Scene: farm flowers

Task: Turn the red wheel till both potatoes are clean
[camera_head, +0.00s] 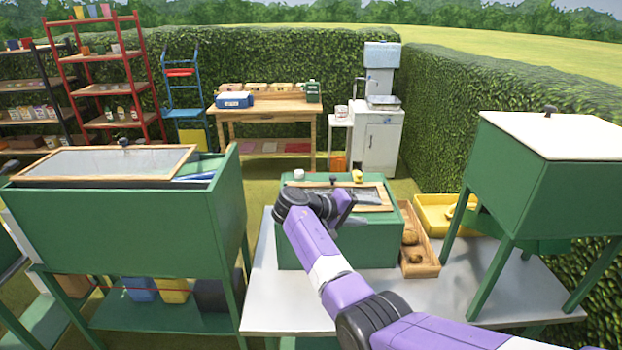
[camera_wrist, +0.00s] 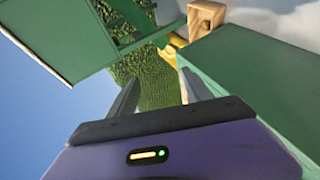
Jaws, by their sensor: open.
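Two brown potatoes lie in a narrow wooden tray (camera_head: 421,268) on the grey table; the upper one (camera_head: 410,237) and the lower one (camera_head: 414,255) are apart from my gripper. I see no red wheel in either view. My gripper (camera_wrist: 160,92) is open, with nothing between its fingers. In the head view my arm reaches over the green box (camera_head: 370,240) on the table, and my wrist hides part of its wood-framed top. In the wrist view the side of a green box (camera_wrist: 250,85) is close to the right finger.
A yellow tray (camera_head: 432,213) stands beside the wooden tray. A green cabinet on legs (camera_head: 550,190) rises at the right, and a large green bin (camera_head: 120,228) stands at the left.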

